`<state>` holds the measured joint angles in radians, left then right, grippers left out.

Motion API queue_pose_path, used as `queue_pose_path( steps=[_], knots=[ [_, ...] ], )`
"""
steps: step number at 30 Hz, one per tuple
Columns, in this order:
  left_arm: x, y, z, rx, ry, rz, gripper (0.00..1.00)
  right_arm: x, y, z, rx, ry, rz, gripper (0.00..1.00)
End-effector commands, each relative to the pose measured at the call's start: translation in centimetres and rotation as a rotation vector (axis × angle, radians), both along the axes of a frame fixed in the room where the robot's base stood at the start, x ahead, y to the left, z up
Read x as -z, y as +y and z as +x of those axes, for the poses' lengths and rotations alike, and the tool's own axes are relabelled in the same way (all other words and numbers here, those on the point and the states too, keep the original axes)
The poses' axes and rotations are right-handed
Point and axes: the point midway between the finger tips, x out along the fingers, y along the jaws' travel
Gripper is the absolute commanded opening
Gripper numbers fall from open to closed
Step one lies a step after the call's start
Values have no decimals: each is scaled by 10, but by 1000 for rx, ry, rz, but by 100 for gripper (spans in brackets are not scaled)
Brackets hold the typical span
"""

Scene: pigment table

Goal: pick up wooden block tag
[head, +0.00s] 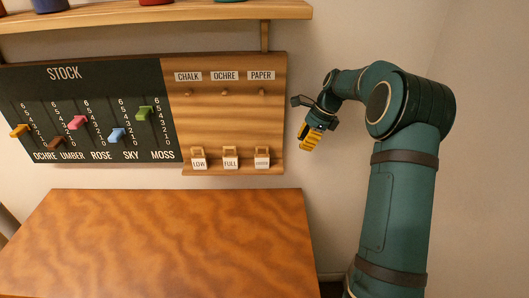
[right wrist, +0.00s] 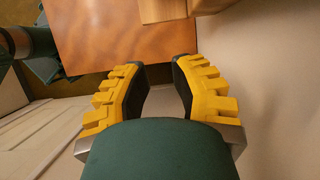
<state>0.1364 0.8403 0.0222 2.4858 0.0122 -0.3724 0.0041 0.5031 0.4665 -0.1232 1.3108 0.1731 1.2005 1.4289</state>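Three small wooden block tags with white faces and wooden loops stand on the ledge at the bottom of the wooden board: the LOW tag (head: 199,162), the FULL tag (head: 231,161) and a third tag (head: 262,160) whose word is too small to read. My right gripper (head: 308,140) is in the air to the right of the board, apart from the tags. In the right wrist view its yellow fingers (right wrist: 160,80) are spread apart with nothing between them. My left gripper is not in the head view.
Pegs (head: 225,92) stick out under the CHALK, OCHRE and PAPER labels. The dark STOCK board (head: 85,90) with coloured sliders is at left. A shelf (head: 200,14) runs above. The wooden table (head: 160,240) below is bare.

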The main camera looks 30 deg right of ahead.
Motion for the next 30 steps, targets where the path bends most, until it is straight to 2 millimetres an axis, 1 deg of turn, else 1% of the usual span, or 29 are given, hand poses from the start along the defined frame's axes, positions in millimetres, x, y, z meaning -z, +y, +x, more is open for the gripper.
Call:
queue_pose_path(
  steps=[2,5,12,15,23,30],
  knots=[
    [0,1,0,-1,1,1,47,-1,2,1,-1,-1,-1,23],
    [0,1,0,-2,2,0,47,-1,10,6,-4,-2,0,23],
    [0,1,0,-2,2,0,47,0,45,27,-5,-2,0,23],
    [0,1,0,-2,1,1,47,0,55,34,-4,-1,0,23],
    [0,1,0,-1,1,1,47,-1,70,43,-4,-2,0,23],
    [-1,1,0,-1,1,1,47,-1,106,65,-5,-2,0,23]
  ],
)
